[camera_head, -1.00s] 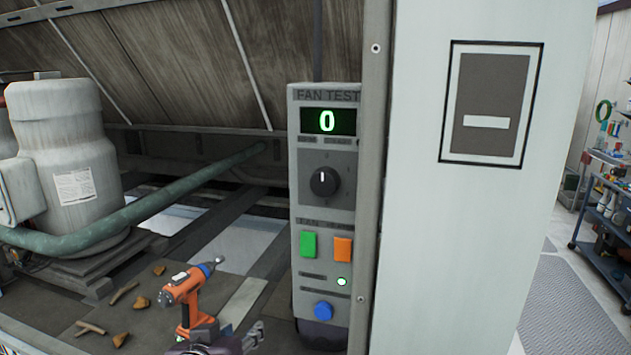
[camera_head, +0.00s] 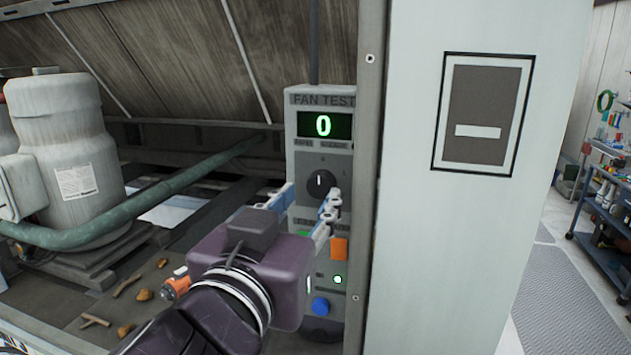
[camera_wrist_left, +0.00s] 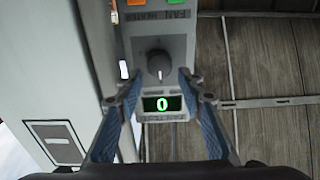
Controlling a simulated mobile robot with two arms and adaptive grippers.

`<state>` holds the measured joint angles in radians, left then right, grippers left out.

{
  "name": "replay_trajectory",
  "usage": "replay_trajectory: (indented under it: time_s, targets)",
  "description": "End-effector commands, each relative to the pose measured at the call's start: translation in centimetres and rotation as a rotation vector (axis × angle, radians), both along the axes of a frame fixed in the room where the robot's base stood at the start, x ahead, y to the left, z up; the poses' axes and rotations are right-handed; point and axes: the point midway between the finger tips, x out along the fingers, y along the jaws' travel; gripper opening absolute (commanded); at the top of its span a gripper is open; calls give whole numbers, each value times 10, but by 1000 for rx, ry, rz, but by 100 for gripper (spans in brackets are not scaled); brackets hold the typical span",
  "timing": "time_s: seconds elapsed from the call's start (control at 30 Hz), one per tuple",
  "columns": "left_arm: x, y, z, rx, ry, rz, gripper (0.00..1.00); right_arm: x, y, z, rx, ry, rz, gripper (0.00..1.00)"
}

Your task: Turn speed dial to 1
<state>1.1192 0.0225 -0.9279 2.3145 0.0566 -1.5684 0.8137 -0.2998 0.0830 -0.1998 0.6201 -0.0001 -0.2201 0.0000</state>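The speed dial (camera_head: 320,186) is a round black knob with a white mark on the grey fan test panel (camera_head: 302,263). In the head view the mark points about straight up. The green display (camera_head: 325,125) above it reads 0. My left gripper (camera_head: 309,195) is open in front of the panel, its fingers pointing at the dial. In the left wrist view, where the panel shows upside down, the dial (camera_wrist_left: 159,66) lies between and slightly beyond the two spread fingertips (camera_wrist_left: 157,80); contact cannot be made out. My right gripper is not in view.
An orange button (camera_head: 339,248) and a blue button (camera_head: 320,306) are below the dial. A pale wall panel (camera_head: 405,230) stands close on the right. A drill (camera_head: 175,287) lies partly hidden behind my left arm. A grey motor housing (camera_head: 68,150) is at left.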

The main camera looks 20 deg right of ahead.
Motion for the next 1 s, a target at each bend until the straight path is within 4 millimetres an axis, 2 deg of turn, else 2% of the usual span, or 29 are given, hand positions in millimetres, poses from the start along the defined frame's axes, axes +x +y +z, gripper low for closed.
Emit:
replay_trajectory:
  time_s: [0.1,0.27,0.63,0.9,1.0]
  targets:
    - [18,-10,2,3,3,4,36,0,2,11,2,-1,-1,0]
    - [32,-20,2,0,1,3,36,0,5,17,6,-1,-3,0]
    - [37,-24,0,0,0,1,36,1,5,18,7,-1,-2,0]
    - [37,-24,0,0,0,1,6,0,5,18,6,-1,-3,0]
    - [37,-24,0,0,-1,1,5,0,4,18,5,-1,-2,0]
